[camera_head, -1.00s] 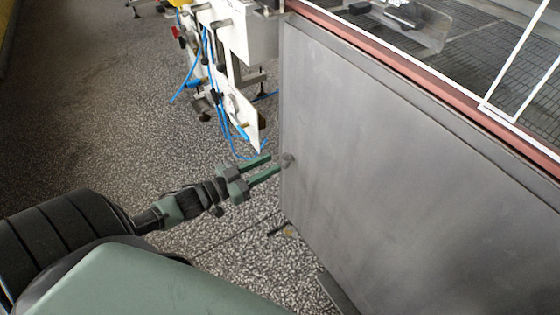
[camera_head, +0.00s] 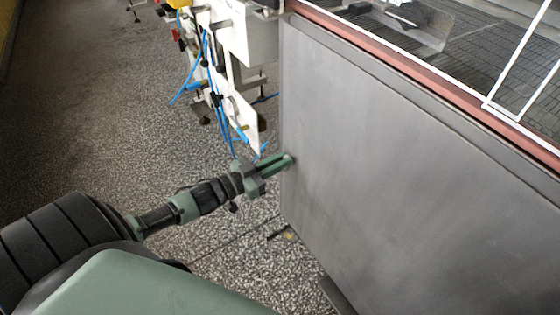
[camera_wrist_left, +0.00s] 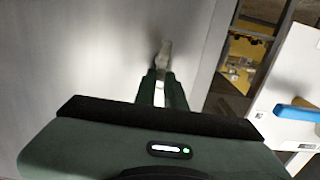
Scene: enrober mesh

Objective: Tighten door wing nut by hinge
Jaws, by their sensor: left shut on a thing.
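The grey metal door panel (camera_head: 400,170) fills the right of the head view. My left gripper (camera_head: 287,160) is at the panel's left edge, its green fingers closed together at the small wing nut there. In the left wrist view the fingers (camera_wrist_left: 163,82) are shut on the wing nut (camera_wrist_left: 165,52), a small pale metal piece standing out from the panel (camera_wrist_left: 95,55). The fingertips hide part of the nut, and I cannot see its thread or the hinge. My right gripper is not in view.
A white machine frame (camera_head: 228,85) with blue hoses (camera_head: 205,65) stands behind the panel's left edge. A reddish rail (camera_head: 440,85) and a wire mesh (camera_head: 500,60) lie above the panel. The speckled floor (camera_head: 110,130) at left is open.

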